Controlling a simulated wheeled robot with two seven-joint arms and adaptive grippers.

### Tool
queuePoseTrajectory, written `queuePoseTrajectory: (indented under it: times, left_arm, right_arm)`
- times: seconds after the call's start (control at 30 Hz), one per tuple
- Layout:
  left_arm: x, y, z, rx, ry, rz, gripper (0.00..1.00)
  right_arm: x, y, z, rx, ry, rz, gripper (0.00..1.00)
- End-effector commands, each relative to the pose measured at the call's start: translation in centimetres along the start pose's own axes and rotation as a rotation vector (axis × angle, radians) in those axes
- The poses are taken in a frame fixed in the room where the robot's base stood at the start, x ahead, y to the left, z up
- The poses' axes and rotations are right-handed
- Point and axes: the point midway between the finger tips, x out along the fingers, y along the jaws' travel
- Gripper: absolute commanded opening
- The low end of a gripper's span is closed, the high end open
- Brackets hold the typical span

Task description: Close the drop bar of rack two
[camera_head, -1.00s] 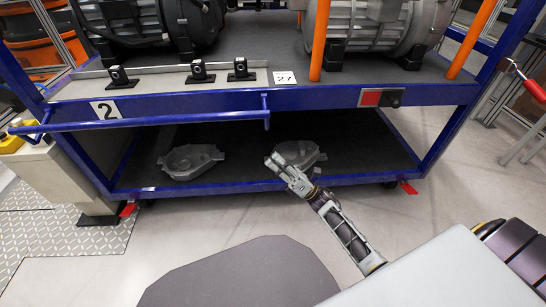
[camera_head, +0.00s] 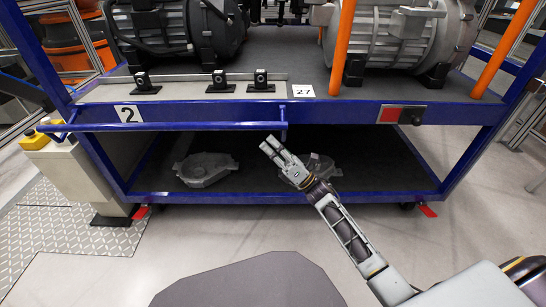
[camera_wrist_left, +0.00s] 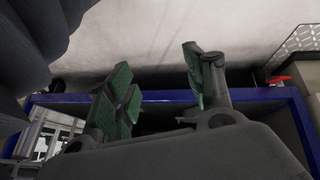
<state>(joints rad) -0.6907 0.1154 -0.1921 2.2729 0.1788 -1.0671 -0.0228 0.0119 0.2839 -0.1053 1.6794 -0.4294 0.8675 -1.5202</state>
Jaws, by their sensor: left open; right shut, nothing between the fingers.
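Rack two is the blue rack with a white "2" label (camera_head: 127,113) on its upper shelf's front edge. Its drop bar (camera_head: 180,127) is a thin blue bar lying level along that edge, from the left corner to a short upright end piece near the "27" label. My right gripper (camera_head: 268,145) is shut and empty, just below the bar's right end in the picture; I cannot tell whether it touches. My left gripper is outside the head view; in the left wrist view (camera_wrist_left: 160,92) its green-padded fingers are apart with nothing between them.
Two grey motors (camera_head: 395,45) and several small black-mounted blocks (camera_head: 220,80) stand on the upper shelf. Grey castings (camera_head: 205,168) lie on the lower shelf. Orange posts (camera_head: 342,45) rise at the front. A yellow-topped box (camera_head: 38,138) stands at left. The floor in front is clear.

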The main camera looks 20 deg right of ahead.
Motion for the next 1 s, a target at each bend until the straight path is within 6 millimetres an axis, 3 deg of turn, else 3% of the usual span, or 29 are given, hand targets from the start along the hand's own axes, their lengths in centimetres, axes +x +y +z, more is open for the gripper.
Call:
queuePoseTrajectory:
  times: [0.23,0.67,1.0]
  left_arm:
    - [0.5,0.0,0.8,-0.005,-0.005,0.002,0.53]
    - [0.1,0.0,0.0,-0.001,0.006,0.001,0.53]
    - [-1.9,0.0,-1.0,0.021,-0.026,-0.018,0.53]
  right_arm:
    - [0.6,0.0,0.6,0.002,0.0,0.0,0.0]
    - [0.7,0.1,0.7,0.003,0.0,-0.001,0.0]
    - [1.1,0.3,1.0,0.021,0.001,-0.019,0.0]
